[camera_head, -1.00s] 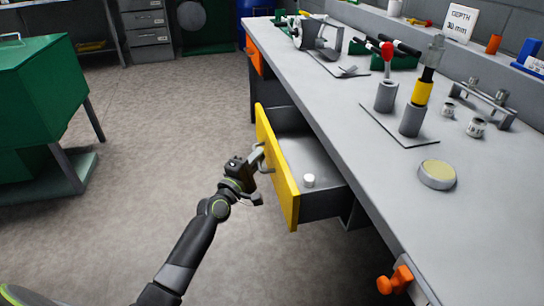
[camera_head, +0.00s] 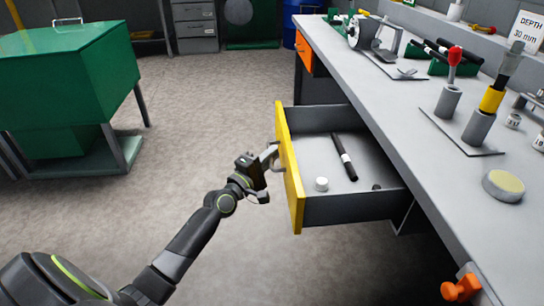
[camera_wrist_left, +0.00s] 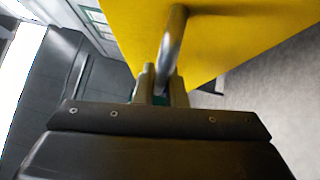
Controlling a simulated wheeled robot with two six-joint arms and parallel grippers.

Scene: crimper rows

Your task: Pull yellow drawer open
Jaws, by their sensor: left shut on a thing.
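The yellow drawer (camera_head: 290,175) stands well out from under the grey workbench, its grey tray in view. Inside it lie a small white cylinder (camera_head: 321,184), a black rod with a white band (camera_head: 344,158) and a small dark piece (camera_head: 376,187). My left gripper (camera_head: 268,165) is at the outer side of the yellow front. In the left wrist view its fingers (camera_wrist_left: 160,88) are shut on the metal bar handle (camera_wrist_left: 172,42), against the yellow panel (camera_wrist_left: 225,40). My right gripper is not in view.
The workbench (camera_head: 410,120) carries holders with tools, a round tin (camera_head: 503,186) and an orange clamp (camera_head: 461,288) at its edge. An orange drawer front (camera_head: 304,53) is farther back. A green cabinet (camera_head: 75,85) stands at left. The floor between is clear.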

